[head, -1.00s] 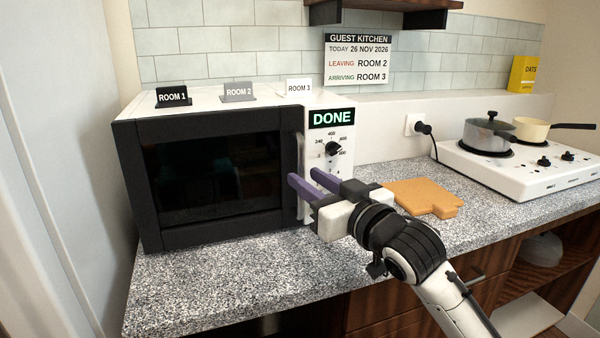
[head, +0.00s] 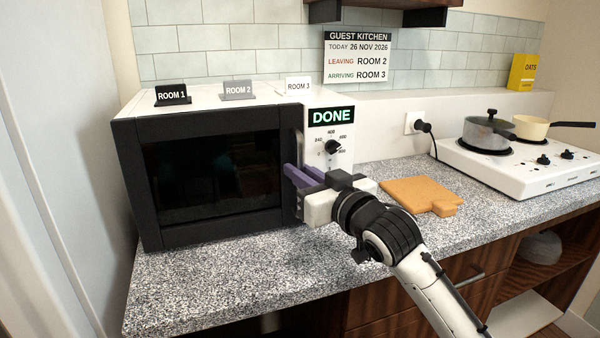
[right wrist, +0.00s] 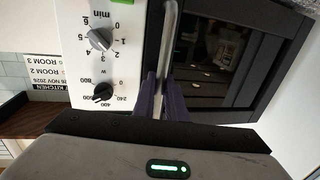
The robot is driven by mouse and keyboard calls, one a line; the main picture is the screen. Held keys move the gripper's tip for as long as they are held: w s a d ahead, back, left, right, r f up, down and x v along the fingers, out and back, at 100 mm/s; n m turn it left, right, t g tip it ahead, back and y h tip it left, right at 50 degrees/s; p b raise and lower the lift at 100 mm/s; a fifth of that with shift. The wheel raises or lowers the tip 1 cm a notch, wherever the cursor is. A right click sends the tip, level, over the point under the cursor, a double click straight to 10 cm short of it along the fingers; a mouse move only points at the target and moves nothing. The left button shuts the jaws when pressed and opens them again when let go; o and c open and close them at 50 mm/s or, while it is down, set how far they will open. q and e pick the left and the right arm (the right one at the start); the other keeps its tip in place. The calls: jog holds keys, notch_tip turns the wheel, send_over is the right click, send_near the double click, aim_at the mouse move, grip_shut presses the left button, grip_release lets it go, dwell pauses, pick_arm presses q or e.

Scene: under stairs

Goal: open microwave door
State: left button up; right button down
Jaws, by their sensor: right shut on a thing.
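The microwave (head: 120,134) stands on the speckled counter with its dark door (head: 213,225) closed and a "DONE" display (head: 331,117) lit above its dials. A vertical metal handle (head: 299,150) runs along the door's right edge; in the right wrist view the handle (right wrist: 169,40) comes down between my purple fingers. My right gripper (head: 296,178) is shut on the handle's lower part. In the right wrist view my right gripper (right wrist: 162,98) has one finger on each side of the handle. My left gripper is not in view.
Three room signs, ROOM 1 (head: 172,96), ROOM 2 (head: 238,92) and ROOM 3 (head: 298,86), stand on top of the microwave. A cutting board (head: 410,192) lies to its right, near a hob (head: 520,171) with pots. Counter (head: 220,285) in front of the door is clear.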

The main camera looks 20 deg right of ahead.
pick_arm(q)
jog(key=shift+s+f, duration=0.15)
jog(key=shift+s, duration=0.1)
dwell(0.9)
